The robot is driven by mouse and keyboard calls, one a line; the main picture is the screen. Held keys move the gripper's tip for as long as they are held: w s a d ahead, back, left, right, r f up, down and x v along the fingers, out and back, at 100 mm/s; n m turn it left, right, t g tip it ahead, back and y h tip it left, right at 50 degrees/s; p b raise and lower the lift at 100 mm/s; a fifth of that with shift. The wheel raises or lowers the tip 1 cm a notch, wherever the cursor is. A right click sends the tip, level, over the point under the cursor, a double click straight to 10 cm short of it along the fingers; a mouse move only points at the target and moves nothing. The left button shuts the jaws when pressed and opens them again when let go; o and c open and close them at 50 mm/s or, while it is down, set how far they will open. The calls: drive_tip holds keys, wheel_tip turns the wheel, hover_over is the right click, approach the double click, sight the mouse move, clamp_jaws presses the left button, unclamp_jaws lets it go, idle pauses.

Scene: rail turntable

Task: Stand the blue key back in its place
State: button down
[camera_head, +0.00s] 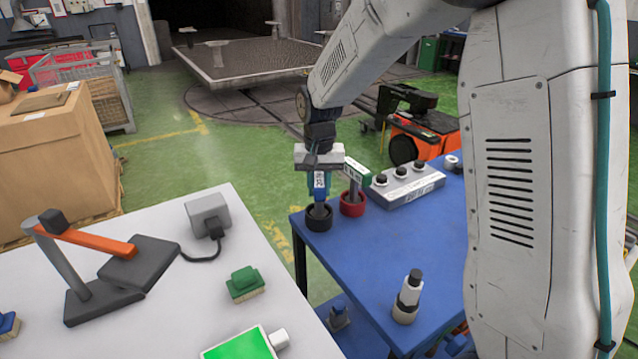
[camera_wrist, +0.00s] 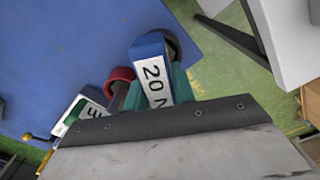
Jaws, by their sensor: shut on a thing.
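The blue key (camera_head: 320,183) has a white label and hangs upright in my gripper (camera_head: 321,190) at the back left corner of the blue table. In the wrist view the blue key (camera_wrist: 152,62) shows "20 N" on its label between my teal fingers (camera_wrist: 158,92), which are shut on it. Its grey lower end is at the black ring holder (camera_head: 319,224); I cannot tell how deep it sits. The black holder (camera_wrist: 172,44) is partly hidden behind the key in the wrist view.
A green key (camera_head: 356,172) stands tilted in a red ring holder (camera_head: 352,207) just right of the black one. A grey button box (camera_head: 405,184) lies behind.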

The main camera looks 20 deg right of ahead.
drive_tip(key=c, duration=1.1)
unclamp_jaws()
drive_tip(key=shift+r, duration=3.85)
